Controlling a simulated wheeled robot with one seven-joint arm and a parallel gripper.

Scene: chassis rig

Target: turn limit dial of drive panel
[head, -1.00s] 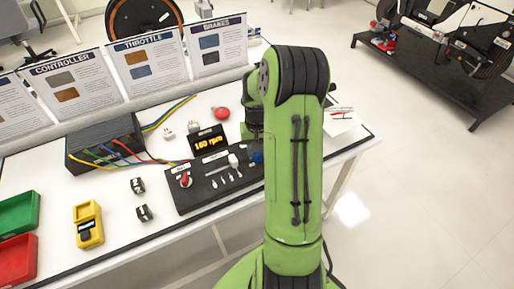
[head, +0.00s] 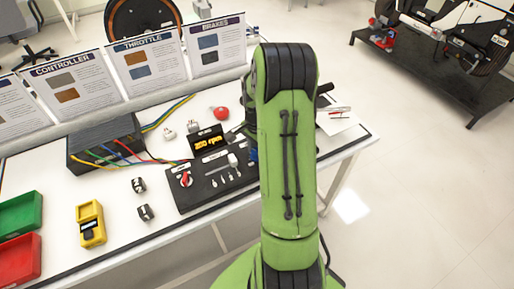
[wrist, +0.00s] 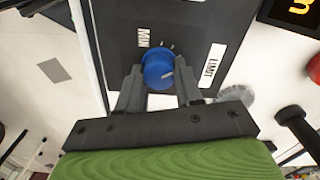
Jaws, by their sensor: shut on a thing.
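The black drive panel (head: 206,187) lies on the white bench in the head view. In the wrist view its dark face (wrist: 205,30) fills the upper middle. The blue limit dial (wrist: 158,64) has a pale pointer mark on its lower right and sits between a MIN label and a LIMIT label (wrist: 212,65). My gripper (wrist: 158,82) is shut on the dial, one finger on each side. In the head view my green arm hides the gripper and most of the panel's right end.
A display (head: 208,142) with yellow digits stands behind the panel, and a red knob (head: 186,179) sits at its left. A red button (head: 221,113), a black box with coloured cables (head: 104,143), a yellow meter (head: 90,223) and two small black parts are on the bench.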

